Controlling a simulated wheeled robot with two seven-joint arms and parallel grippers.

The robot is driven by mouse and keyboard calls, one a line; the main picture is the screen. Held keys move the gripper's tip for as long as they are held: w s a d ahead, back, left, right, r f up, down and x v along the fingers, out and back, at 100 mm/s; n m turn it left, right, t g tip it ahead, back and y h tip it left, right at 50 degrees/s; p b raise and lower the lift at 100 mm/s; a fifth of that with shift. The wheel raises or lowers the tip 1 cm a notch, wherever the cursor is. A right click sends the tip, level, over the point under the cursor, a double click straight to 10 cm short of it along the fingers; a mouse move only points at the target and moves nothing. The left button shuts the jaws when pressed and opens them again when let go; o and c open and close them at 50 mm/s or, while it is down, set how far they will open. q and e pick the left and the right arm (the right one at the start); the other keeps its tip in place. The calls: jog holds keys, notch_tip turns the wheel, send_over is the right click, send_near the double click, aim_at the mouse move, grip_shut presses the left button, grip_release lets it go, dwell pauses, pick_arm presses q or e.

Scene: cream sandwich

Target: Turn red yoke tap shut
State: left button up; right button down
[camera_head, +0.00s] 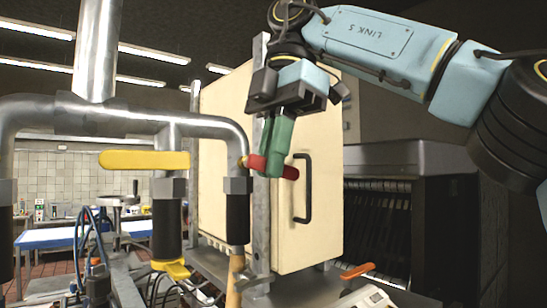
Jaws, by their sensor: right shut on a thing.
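The red tap handle (288,172) sits at the right-hand bend of the metal pipe yoke (130,118), just above a dark hose fitting. My right gripper (277,165) comes down from above with green fingers and is shut on the red handle. The fingers cover the middle of the handle; its red ends show on both sides. A yellow tap handle (145,160) lies level on the middle branch of the yoke, left of my gripper. My left gripper is not in view.
A cream cabinet (325,200) with a black handle (303,190) stands close behind my right gripper. A metal post (261,215) rises beside the pipe. Dark hoses (238,218) hang below the yoke. An orange lever (357,271) shows at the lower right.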

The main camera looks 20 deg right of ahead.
jog(key=shift+s+a+r+t+h, duration=0.15)
jog(key=shift+t+h, duration=0.1)
jog(key=shift+h, duration=0.3)
jog(key=shift+w+r+t+h, duration=0.15)
jog(key=shift+t+h, duration=0.1)
jog(key=shift+h, duration=0.3)
jog(key=shift+s+h, duration=0.1)
jog(key=shift+h, duration=0.2)
jog(key=c, duration=1.9)
grip_release()
jog(key=shift+f, duration=0.1)
